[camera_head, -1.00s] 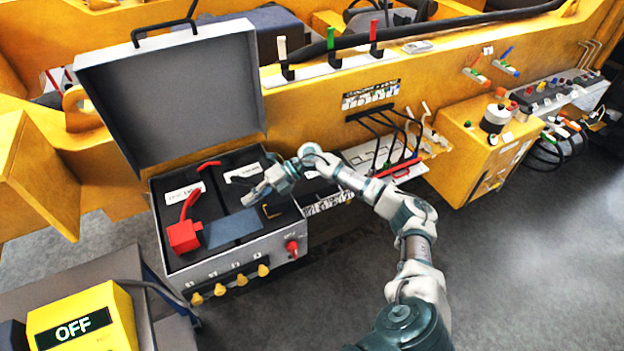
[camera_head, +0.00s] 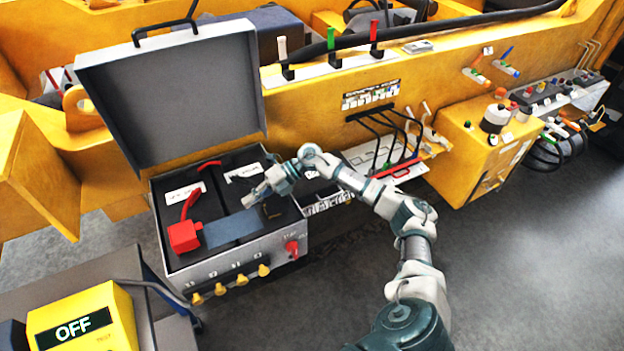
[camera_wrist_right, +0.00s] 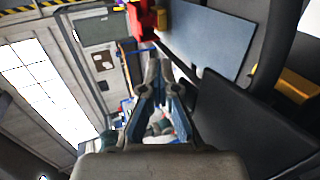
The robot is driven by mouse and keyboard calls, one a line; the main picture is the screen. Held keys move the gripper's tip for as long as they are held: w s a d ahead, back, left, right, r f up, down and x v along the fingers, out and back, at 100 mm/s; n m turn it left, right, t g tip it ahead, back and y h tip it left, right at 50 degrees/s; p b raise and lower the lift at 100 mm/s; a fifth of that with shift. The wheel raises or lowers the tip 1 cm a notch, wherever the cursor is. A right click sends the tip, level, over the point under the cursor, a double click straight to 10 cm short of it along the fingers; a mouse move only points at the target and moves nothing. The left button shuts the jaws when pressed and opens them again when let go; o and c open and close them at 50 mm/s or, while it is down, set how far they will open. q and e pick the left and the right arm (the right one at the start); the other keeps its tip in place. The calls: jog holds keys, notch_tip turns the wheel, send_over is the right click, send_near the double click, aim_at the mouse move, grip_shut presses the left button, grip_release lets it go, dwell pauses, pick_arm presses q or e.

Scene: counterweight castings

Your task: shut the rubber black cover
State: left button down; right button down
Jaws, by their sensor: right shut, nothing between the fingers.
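A grey case (camera_head: 225,262) stands open, with its large lid (camera_head: 175,95) raised at the back. A small dark flap, which looks like the rubber black cover (camera_head: 271,209), is at the right side of the case's black interior. In the right wrist view a flat black panel, seemingly the same cover (camera_wrist_right: 250,125), lies just right of my fingers. I cannot tell whether they touch it. My right gripper (camera_head: 248,202) is over the case interior, just left of the flap, shut and empty. Its closed fingers also show in the right wrist view (camera_wrist_right: 163,68). My left gripper is out of view.
A blue-grey plate (camera_head: 232,229) and a red block (camera_head: 184,236) with a raised handle are in the case. Yellow knobs (camera_head: 242,277) and a red knob (camera_head: 292,247) stick out in front. A yellow OFF box (camera_head: 85,320) stands at lower left. The floor at right is clear.

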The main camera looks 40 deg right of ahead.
jog(key=shift+d+f, duration=0.2)
dwell(0.3)
